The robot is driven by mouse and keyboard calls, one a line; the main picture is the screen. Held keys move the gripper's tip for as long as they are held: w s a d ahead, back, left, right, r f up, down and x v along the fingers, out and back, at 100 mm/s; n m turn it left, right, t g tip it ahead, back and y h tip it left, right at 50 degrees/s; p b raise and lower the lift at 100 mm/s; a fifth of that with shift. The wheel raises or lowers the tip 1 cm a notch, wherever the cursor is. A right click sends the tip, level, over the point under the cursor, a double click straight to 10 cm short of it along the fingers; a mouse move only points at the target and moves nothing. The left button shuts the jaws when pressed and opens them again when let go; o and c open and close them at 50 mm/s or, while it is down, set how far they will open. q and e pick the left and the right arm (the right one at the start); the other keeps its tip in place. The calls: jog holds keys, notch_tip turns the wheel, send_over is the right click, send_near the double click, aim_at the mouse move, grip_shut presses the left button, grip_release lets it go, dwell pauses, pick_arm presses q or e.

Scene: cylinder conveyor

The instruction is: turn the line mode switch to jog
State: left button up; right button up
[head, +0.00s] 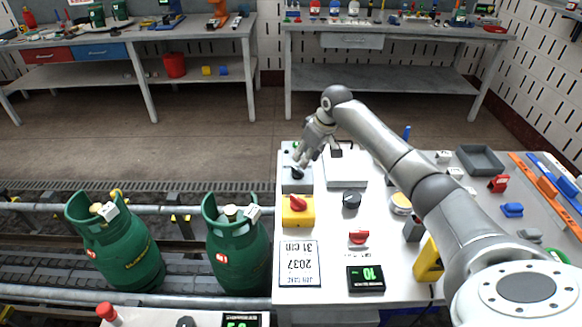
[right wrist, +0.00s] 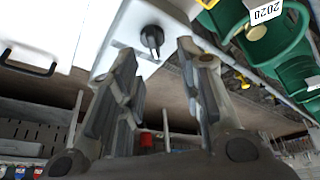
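A grey box (head: 297,186) at the back left corner of the white worktop carries a black rotary switch (head: 297,172); its labels are too small to read, so I cannot confirm that it is the line mode switch. In the right wrist view the black switch (right wrist: 152,40) shows on its pale plate, just beyond the fingertips and between them. My right gripper (head: 304,157) is over the switch, pointing down toward it. In the wrist view its two fingers (right wrist: 157,52) are apart with nothing between them. Contact is not visible. My left gripper is not in view.
A yellow box with a red knob (head: 297,204) stands just in front of the grey box. A white case with a handle (head: 346,172) lies right of it. A black dial (head: 351,200) and red switch (head: 358,237) are nearby. Green cylinders (head: 237,245) stand on the conveyor at left.

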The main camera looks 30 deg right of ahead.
aim_at(298, 170)
jog(key=w+f, duration=0.2)
jog(key=shift+w+d+f+p, duration=0.1)
jog(key=shift+d+f+p, duration=0.2)
jog(key=shift+f+p, duration=0.1)
jog(key=x, duration=0.3)
jog(key=shift+w+f, duration=0.2)
jog(key=shift+f, duration=0.1)
jog(key=shift+w+f, duration=0.25)
jog(key=shift+f, duration=0.45)
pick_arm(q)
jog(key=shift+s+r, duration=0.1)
pick_arm(e)
jog(key=shift+w+a+f, duration=0.1)
jog(key=shift+w+f, duration=0.15)
jog(key=shift+f, duration=0.25)
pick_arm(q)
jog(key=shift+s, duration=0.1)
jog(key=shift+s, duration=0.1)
pick_arm(e)
grip_shut()
